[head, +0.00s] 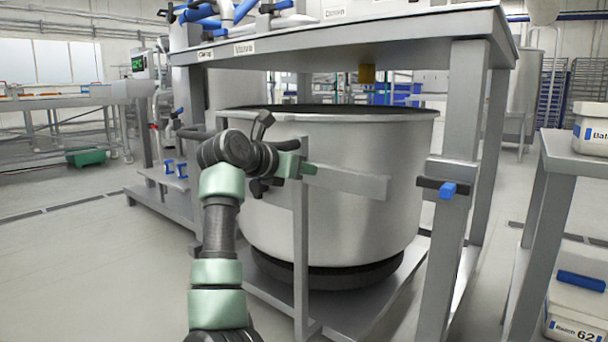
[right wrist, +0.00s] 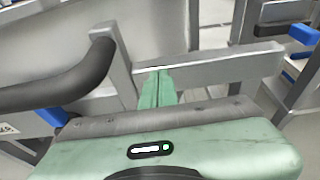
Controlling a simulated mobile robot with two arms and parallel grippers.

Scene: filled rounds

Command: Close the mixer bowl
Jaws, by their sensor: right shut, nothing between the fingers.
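The mixer bowl (head: 345,225) is a large round steel vessel under the steel frame. In front of it, a flat steel bar (head: 345,182) runs right from a thin upright post (head: 301,240). The bar's free end stands apart from a dark latch with a blue knob (head: 447,190) on the frame leg. My right gripper (head: 309,169) is shut and empty at the bar's left end. In the right wrist view its green fingertips (right wrist: 156,84) are together close against the bar (right wrist: 215,66); I cannot tell if they touch. My left gripper is not in view.
A steel frame leg (head: 452,130) stands right of the bowl, under a broad top (head: 400,28). A side table (head: 570,150) with white boxes stands at the right. A dark curved handle (right wrist: 60,88) lies left of my fingers in the right wrist view. Open floor is at the left.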

